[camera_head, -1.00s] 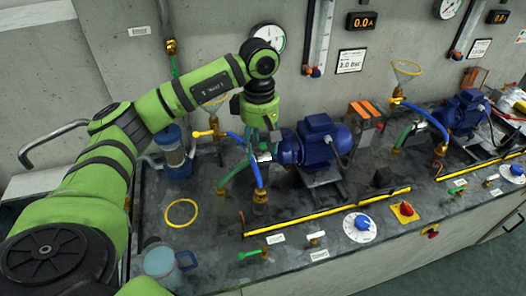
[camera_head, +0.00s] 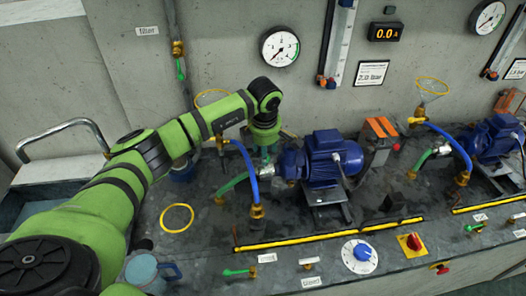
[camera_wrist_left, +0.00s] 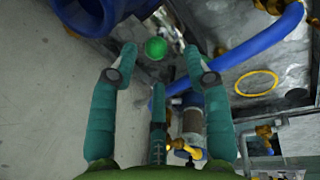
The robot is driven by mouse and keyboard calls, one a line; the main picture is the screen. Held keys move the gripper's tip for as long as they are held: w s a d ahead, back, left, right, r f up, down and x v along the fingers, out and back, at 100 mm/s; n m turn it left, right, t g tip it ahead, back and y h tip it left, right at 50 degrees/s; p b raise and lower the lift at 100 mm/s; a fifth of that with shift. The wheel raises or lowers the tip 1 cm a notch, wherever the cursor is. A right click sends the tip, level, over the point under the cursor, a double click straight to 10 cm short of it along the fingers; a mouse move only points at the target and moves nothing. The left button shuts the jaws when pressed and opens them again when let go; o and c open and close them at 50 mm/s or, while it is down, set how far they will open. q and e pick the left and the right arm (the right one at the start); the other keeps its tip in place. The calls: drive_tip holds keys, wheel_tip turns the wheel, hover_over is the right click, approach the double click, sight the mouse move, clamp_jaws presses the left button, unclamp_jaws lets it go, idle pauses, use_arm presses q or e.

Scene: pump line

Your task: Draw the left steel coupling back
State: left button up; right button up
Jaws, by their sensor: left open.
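The left blue pump (camera_head: 320,158) stands on the bench in the head view. The left steel coupling (camera_head: 291,165) is a small silvery piece at the pump's left end, beside the green hose (camera_head: 233,182) and blue hose (camera_head: 246,168). My left gripper (camera_head: 265,153) points down just left of and behind the coupling, partly hidden. A round green end (camera_wrist_left: 155,48) shows beyond the fingertips. My right gripper is not in view.
The blue hose (camera_wrist_left: 255,50) passes close to the right finger in the wrist view. A second blue pump (camera_head: 490,140) stands at the right. A yellow ring (camera_head: 177,218) marks the front-left bench.

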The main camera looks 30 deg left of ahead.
use_arm(q)
drive_tip(key=shift+w+d+f, duration=0.1)
drive_tip(key=shift+w+f, duration=0.1)
drive_tip(key=shift+f, duration=0.4)
drive_tip(key=shift+w+f, duration=0.2)
drive_tip(key=shift+f, duration=0.35)
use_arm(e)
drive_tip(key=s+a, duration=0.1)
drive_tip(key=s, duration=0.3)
use_arm(q)
drive_tip(key=shift+w+f, duration=0.1)
drive_tip(key=shift+f, duration=0.3)
clamp_jaws()
drive_tip(key=shift+a, duration=0.25)
drive_tip(key=s+a, duration=0.1)
drive_tip(key=a, duration=0.1)
drive_tip(key=s+a, duration=0.2)
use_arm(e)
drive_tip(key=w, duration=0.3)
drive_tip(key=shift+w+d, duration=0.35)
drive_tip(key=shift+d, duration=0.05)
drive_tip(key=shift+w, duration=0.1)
